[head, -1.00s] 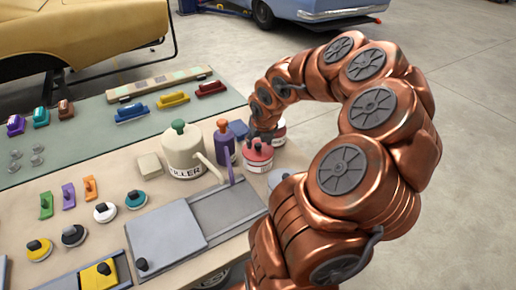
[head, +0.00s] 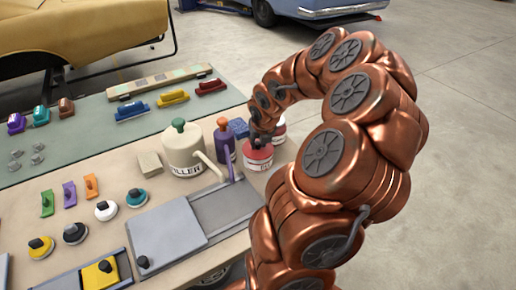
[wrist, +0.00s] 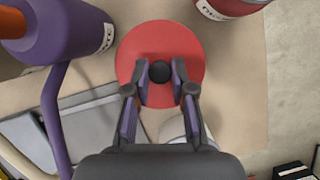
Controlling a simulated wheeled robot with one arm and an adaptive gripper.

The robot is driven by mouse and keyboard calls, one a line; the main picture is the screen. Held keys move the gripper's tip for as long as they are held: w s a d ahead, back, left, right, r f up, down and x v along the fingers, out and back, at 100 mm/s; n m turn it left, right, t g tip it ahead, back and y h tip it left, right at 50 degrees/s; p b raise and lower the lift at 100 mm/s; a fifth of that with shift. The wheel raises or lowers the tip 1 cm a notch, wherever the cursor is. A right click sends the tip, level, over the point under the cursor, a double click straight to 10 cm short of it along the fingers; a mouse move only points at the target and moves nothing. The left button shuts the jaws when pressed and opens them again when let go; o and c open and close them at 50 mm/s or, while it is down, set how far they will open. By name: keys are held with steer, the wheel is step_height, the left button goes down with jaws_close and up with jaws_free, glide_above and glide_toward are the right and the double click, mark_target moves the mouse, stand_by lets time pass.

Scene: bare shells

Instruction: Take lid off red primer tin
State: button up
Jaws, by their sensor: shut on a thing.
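The red primer tin (head: 258,166) stands near the right end of the bench, with a pale label band on its side. Its round red lid (wrist: 190,50) with a small black knob (wrist: 160,72) fills the middle of the wrist view. My gripper (wrist: 160,76) is over the lid from above, its two fingertips closed on the knob from both sides. In the head view my gripper (head: 262,138) sits right on top of the tin. The lid looks level and in place on the tin; any small gap is too small to tell.
A second red-and-white tin (wrist: 232,6) stands close behind. A purple bottle (head: 224,142) with an orange top is just left, beside the cream filler tin (head: 185,155). A blue block (head: 239,128) is behind. Grey flat trays (head: 168,232) lie in front.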

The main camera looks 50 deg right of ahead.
jaws_close()
steer(key=shift+r, duration=0.5)
step_height(320, 180, up, 27)
steer(key=b, duration=0.2)
stand_by(0.4)
